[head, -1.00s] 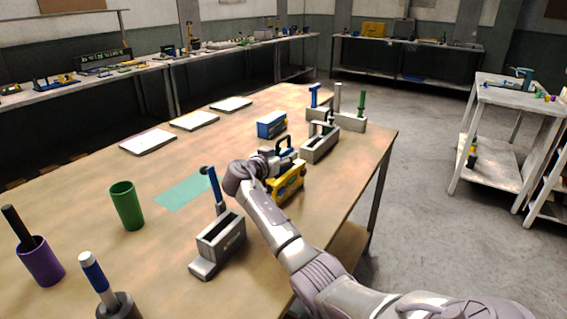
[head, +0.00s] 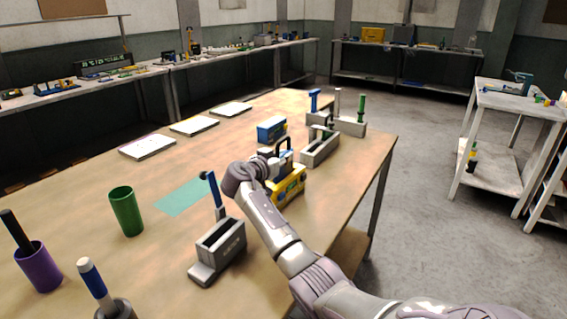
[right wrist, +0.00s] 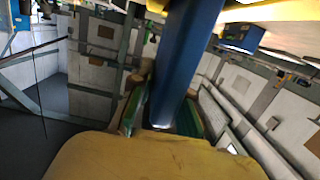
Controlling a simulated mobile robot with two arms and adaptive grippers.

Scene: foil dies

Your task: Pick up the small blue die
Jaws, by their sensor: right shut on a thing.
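My right gripper (head: 272,164) is at the yellow block with a dark handle (head: 290,186), towards the table's right side. In the right wrist view, its green-padded fingers (right wrist: 162,118) are shut on a blue bar (right wrist: 188,55). This bar fills much of the upper middle. I cannot tell whether it is the small blue die, as the arm hides the grip in the head view. A blue block (head: 271,130) stands apart behind the gripper. A blue-handled tool (head: 216,190) stands at the grey holder (head: 219,250). My left gripper is not in view.
Grey holders (head: 320,150) with upright tools stand at the table's right edge. A green cup (head: 126,212), a purple cup (head: 40,268) and a teal mat (head: 183,196) are on the left. Flat white boards (head: 195,125) lie behind.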

